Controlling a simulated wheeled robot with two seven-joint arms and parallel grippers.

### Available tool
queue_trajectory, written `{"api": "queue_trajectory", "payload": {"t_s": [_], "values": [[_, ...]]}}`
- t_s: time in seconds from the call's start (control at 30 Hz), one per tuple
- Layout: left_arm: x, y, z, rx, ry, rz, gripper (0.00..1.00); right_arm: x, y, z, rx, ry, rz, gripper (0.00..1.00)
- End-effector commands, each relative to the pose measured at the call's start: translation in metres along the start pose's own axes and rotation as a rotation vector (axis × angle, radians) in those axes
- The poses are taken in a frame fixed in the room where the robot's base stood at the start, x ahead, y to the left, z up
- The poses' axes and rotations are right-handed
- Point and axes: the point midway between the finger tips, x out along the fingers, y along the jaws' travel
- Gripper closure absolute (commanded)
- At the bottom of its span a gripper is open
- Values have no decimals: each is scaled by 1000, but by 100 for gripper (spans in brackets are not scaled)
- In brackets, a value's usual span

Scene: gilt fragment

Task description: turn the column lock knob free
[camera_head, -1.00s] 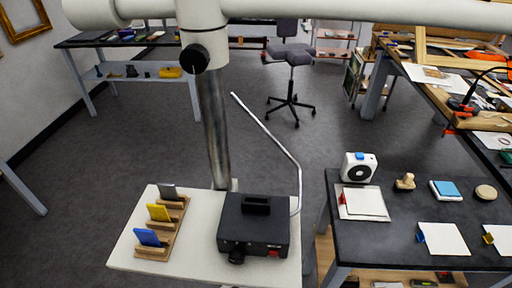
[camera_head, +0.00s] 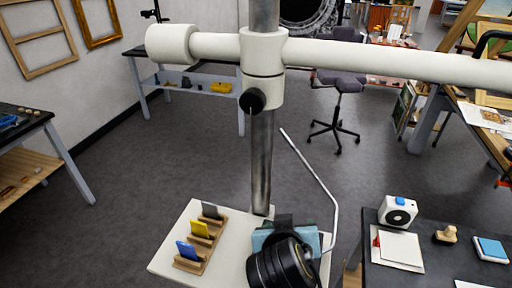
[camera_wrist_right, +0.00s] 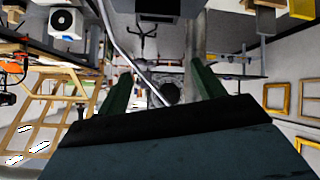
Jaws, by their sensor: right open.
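The column lock knob (camera_head: 253,100) is a round black knob on the front of the white collar (camera_head: 263,62), which sits around a grey metal column (camera_head: 261,165). A dark round shape between the fingers in the wrist view (camera_wrist_right: 170,92) looks like the knob, but it is dim. My right gripper (camera_wrist_right: 160,78) is open, with two dark green fingers apart and nothing held. In the head view it is at the bottom, below the knob and clear of it, its fingers largely hidden by its wrist. My left gripper is not in view.
A long white arm (camera_head: 400,62) crosses the column at collar height. A thin bent rod (camera_head: 313,172) rises right of the column. A dark table (camera_head: 438,265) stands right.

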Motion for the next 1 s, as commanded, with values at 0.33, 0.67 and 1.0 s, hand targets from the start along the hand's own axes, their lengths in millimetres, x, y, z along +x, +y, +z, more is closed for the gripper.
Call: {"api": "queue_trajectory", "payload": {"t_s": [0.33,0.67,1.0], "values": [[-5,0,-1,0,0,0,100,-128,-60,-166,103,595,137,32],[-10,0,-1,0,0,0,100,-124,-58,-193,116,659,153,32],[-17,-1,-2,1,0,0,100,-67,-46,-235,113,656,153,32]]}}
